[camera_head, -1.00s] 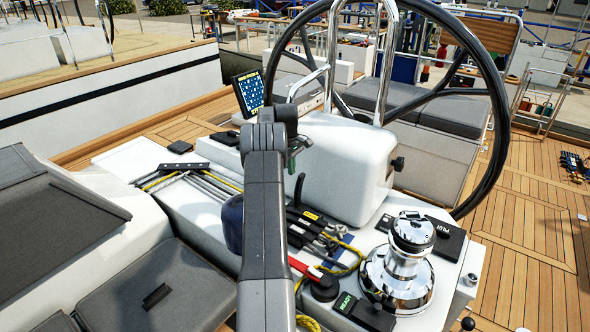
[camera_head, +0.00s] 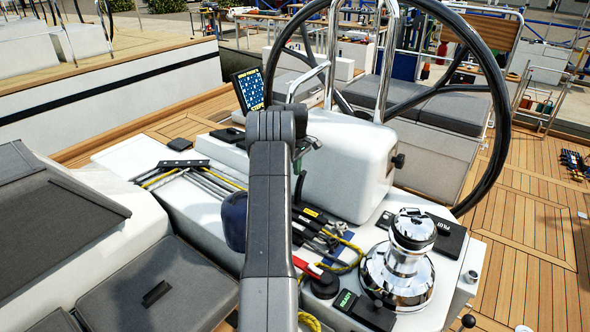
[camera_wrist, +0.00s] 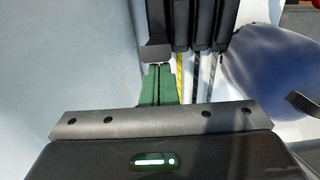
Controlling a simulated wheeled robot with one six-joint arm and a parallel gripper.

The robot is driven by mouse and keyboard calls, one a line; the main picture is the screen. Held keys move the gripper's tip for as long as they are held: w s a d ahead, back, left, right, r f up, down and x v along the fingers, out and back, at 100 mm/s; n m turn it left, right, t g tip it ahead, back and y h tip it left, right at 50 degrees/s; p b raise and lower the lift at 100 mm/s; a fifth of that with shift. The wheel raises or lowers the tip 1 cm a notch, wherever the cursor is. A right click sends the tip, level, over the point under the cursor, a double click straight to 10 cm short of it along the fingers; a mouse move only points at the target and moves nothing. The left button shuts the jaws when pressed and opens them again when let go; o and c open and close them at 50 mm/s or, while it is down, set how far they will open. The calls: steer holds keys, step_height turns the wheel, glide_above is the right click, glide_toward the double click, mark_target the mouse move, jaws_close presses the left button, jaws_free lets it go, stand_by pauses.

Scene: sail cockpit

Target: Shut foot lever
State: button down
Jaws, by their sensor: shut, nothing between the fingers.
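A row of black clutch levers (camera_head: 318,222) lies on the white console, with ropes running into it. One dark lever (camera_head: 299,186) stands up at the row's left end, partly hidden by my arm; I cannot read its label, so I cannot confirm it is the foot lever. My gripper (camera_wrist: 158,85) shows its green fingers together and empty in the wrist view. A dark grey block sits right at the fingertips, in line with the leftmost black lever (camera_wrist: 157,22); contact cannot be told. In the head view the gripper is small and mostly behind my arm.
A red-handled lever (camera_head: 306,267), a chrome winch (camera_head: 398,262) and a black READY box (camera_head: 361,308) stand at the front right. A white pedestal (camera_head: 345,165) and steering wheel (camera_head: 492,110) stand behind. A dark blue rounded object (camera_wrist: 270,72) is right of the levers.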

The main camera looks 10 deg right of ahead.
steer(key=s+d+f+t+y+b, duration=0.4)
steer(key=s+d+f+b, duration=0.1)
steer(key=b, duration=1)
steer(key=s+d+f+t+y+b, duration=0.5)
steer(key=s+d+b, duration=0.1)
steer(key=b, duration=0.9)
steer(key=shift+f, duration=0.25)
steer(key=b, duration=0.1)
steer(key=f+b, duration=0.2)
steer(key=shift+s+d+f, duration=0.15)
steer(key=shift+s+d, duration=0.15)
steer(key=shift+s, duration=0.05)
steer(key=shift+s+f+b, duration=0.15)
steer(key=shift+f+b, duration=0.2)
steer(key=shift+b, duration=0.05)
steer(key=shift+s+f, duration=0.1)
steer(key=shift+f, duration=0.15)
step_height(320, 180, up, 11)
steer(key=p, duration=0.2)
steer(key=shift+w+r, duration=0.15)
steer(key=shift+w, duration=0.05)
